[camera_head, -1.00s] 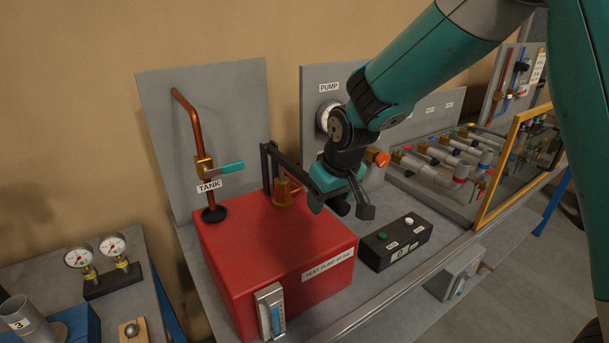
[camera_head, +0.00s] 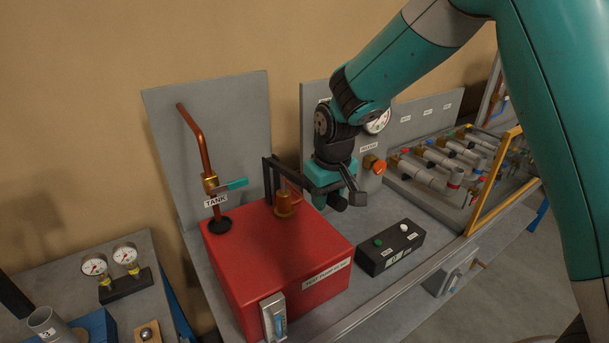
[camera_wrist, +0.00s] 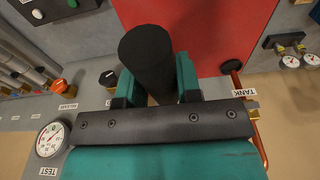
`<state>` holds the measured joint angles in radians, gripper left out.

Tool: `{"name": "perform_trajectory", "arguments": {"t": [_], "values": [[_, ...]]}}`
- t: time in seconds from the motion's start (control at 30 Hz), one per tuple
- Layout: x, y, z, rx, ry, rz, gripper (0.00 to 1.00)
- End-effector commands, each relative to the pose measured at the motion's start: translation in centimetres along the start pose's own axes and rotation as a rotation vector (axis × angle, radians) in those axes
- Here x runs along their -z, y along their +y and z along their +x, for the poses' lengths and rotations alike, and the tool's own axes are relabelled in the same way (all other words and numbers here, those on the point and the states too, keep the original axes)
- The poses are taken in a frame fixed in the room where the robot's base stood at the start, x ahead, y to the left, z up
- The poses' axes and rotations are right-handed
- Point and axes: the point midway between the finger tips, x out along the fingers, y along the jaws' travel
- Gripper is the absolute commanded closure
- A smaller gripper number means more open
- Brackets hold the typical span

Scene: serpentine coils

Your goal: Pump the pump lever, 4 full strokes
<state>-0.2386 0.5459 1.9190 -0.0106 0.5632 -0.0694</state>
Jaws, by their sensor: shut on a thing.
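The pump lever (camera_head: 297,173) is a dark bar that runs from an upright bracket on the red test pump tank (camera_head: 300,245) to my gripper (camera_head: 338,197). It slopes slightly down to the right in the head view. In the wrist view my gripper (camera_wrist: 154,84) is shut on the lever's black round handle (camera_wrist: 147,55), with one teal finger on each side. A brass fitting (camera_head: 284,204) stands on the tank under the lever. The lever's far end is hidden in the wrist view.
A black button box (camera_head: 390,248) stands right of the tank. An orange knob (camera_head: 374,165) and a round gauge (camera_head: 378,121) are on the panel behind my gripper. A copper pipe with a teal-handled valve (camera_head: 230,185) rises at the left. A yellow frame (camera_head: 480,205) stands at right.

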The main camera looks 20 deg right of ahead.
Motion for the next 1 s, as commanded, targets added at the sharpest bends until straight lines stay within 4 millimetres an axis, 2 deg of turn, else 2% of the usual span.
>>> {"name": "perform_trajectory", "arguments": {"t": [0.23, 0.27, 0.53, 0.8, 1.0], "values": [[1.4, 0.1, -3.5, -0.001, -0.09, 0.0, 0.91], [1.6, 0.1, -3.3, -0.002, -0.105, 0.0, 0.91], [2.5, 0.1, -5.1, -0.002, -0.198, 0.001, 0.91], [4.6, 0.1, -8.3, -0.002, -0.346, 0.001, 0.91], [4.8, 0.0, -8.9, -0.001, -0.371, 0.001, 0.91]]}}
